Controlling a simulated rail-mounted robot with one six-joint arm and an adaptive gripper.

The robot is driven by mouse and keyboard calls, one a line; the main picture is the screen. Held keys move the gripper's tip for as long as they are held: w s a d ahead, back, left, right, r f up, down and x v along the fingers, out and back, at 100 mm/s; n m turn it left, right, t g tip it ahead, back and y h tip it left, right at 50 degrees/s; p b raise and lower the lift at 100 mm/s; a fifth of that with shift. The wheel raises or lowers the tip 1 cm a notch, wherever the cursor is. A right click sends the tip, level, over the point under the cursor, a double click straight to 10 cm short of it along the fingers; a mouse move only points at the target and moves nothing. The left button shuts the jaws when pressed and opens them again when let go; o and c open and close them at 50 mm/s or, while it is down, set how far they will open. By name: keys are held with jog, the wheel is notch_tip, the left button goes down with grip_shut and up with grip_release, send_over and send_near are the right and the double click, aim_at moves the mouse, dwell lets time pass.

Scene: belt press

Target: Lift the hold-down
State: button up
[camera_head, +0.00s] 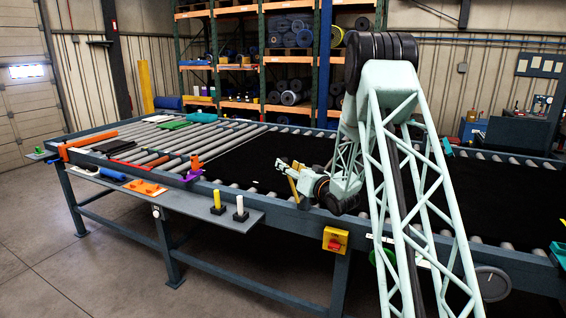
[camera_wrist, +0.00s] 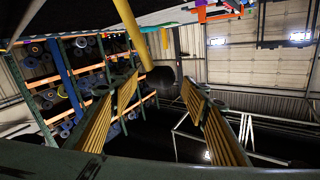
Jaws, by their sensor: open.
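No part is clearly marked as the hold-down. An orange upright fitting (camera_head: 195,162) stands on the near rail of the roller table, at the left end of the black belt (camera_head: 262,160). A long orange bar (camera_head: 90,140) lies across the table's far left end. I cannot tell which of these belongs to the hold-down. My gripper (camera_head: 284,168) is above the black belt, to the right of the orange fitting and apart from it. In the wrist view my gripper (camera_wrist: 160,86) is open, its yellow-padded fingers apart with nothing held between them.
A side shelf (camera_head: 165,195) along the near rail carries an orange plate (camera_head: 145,187), a yellow post (camera_head: 217,201) and a white post (camera_head: 239,208). A yellow-and-red switch box (camera_head: 335,240) is on the table's front. Racks of rolls (camera_head: 290,60) stand behind.

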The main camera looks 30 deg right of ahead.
jog(key=shift+w+a, duration=0.15)
jog(key=shift+w, duration=2.25)
jog(key=shift+c, duration=0.7)
jog(key=c, duration=1)
jog(key=shift+o, duration=0.2)
jog(key=shift+w+a, duration=0.1)
jog(key=shift+a, duration=0.1)
